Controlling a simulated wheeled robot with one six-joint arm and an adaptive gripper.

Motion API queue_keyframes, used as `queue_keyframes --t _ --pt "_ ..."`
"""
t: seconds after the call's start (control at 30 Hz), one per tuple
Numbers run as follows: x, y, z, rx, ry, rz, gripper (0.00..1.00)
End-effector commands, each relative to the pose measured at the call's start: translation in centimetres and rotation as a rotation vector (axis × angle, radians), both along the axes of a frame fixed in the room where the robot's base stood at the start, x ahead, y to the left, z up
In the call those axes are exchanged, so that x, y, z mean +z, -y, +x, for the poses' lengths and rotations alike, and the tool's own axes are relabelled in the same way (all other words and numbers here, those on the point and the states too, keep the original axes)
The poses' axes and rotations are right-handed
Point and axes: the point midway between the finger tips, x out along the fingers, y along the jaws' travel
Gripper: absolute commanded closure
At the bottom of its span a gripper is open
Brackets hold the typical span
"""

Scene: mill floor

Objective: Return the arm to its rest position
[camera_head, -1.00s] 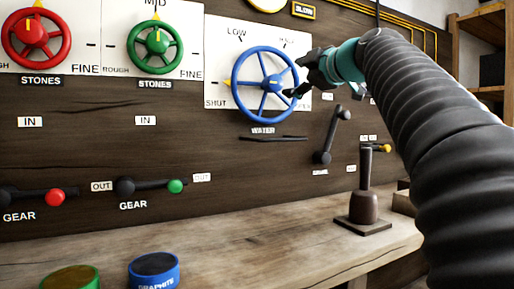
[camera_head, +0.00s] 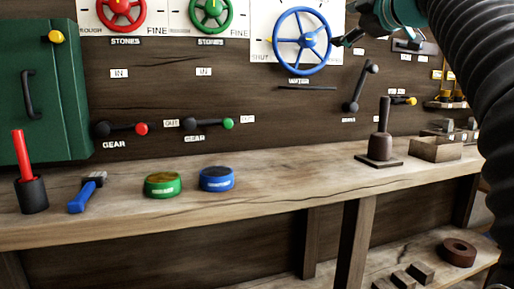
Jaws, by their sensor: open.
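My gripper (camera_head: 352,33) shows at the top right of the head view, at the end of my dark ribbed arm. Its dark fingers are apart and hold nothing. It is just right of the blue water wheel (camera_head: 301,41), close to its rim in the picture; I cannot tell whether they touch. The wheel is mounted on a white panel marked with SHUT and other settings. Part of the gripper's upper side is cut off by the frame's top edge.
A wooden bench (camera_head: 270,188) runs below the panel, bearing a green tin (camera_head: 164,185), a blue tin (camera_head: 217,179), a blue-handled hammer (camera_head: 86,192) and a dark post on a base (camera_head: 380,148). A dark lever (camera_head: 360,87) sits below my gripper. A green cabinet (camera_head: 40,95) stands left.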

Motion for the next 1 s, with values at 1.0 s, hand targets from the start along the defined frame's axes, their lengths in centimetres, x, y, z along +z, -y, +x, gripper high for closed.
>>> queue_keyframes --t 1.0 --pt "-30.5 -4.6 -14.6 -0.379 -0.837 0.603 0.26"
